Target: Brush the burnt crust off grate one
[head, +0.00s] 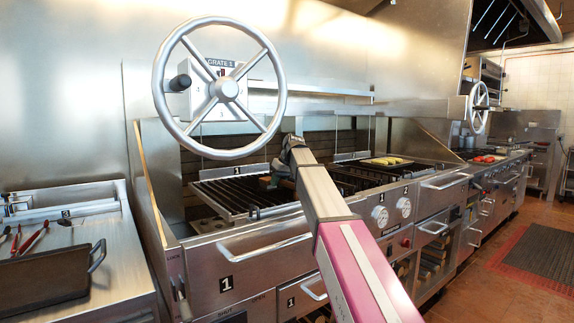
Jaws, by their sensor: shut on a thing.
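Grate one (222,194) is a slatted metal grate on the left grill bay, beside a small "1" label. My gripper (283,169) is over its right part, largely hidden behind my own arm. It is shut on what looks like the grill brush (272,181), a small brownish, greenish shape low at the grate. I cannot tell whether the bristles touch the bars. The burnt crust cannot be told apart from the dark bars at this size.
A large handwheel (277,103) marked "GRATE 1" stands above the grate. A side counter with a dark pan (45,275) and tongs (33,238) is at left. Open floor lies at right.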

